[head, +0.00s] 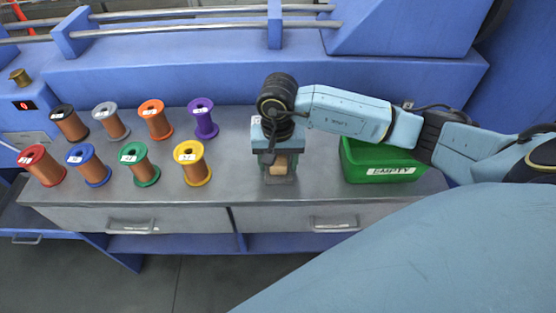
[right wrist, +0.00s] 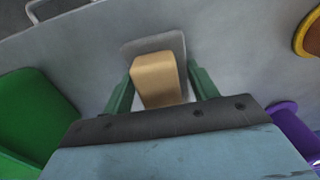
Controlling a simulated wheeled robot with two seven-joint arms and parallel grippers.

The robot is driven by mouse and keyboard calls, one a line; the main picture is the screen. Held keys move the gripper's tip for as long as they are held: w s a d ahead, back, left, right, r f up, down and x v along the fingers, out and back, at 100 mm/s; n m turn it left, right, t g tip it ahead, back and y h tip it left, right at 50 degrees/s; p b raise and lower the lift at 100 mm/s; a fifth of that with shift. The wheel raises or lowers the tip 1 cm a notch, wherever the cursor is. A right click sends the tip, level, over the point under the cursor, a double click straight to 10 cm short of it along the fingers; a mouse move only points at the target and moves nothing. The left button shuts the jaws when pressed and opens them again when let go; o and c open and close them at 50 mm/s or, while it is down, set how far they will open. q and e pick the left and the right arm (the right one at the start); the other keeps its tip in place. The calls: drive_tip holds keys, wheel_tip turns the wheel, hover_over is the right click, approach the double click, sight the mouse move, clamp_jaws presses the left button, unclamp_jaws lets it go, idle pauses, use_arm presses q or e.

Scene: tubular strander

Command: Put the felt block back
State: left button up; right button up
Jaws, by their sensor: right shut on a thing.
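The felt block (head: 280,165) is a tan block between the fingers of my right gripper (head: 279,167). In the right wrist view the felt block (right wrist: 156,79) sits between the two green fingers of the right gripper (right wrist: 160,85), which is shut on it. Under the block is a small grey tray or plate (right wrist: 176,43) on the grey bench top; its edge also shows in the head view (head: 281,181). I cannot tell whether the block touches it. My left gripper is not in view.
Several wire spools, such as a yellow one (head: 192,163) and a purple one (head: 203,118), stand on the bench (head: 240,190) to the left. A green bin marked EMPTY (head: 382,165) stands to the right, partly behind my right arm. Blue machine housing (head: 180,78) runs along the back.

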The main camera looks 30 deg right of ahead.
drive_tip(key=o, duration=0.9)
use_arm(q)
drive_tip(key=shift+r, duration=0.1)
use_arm(e)
drive_tip(key=shift+r, duration=0.1)
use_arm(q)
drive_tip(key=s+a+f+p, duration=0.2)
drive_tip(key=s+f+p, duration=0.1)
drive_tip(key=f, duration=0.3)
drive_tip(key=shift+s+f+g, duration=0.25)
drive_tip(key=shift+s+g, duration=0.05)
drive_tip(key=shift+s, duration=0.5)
use_arm(e)
wheel_tip(320, 180, up, 12)
drive_tip(key=shift+r, duration=0.1)
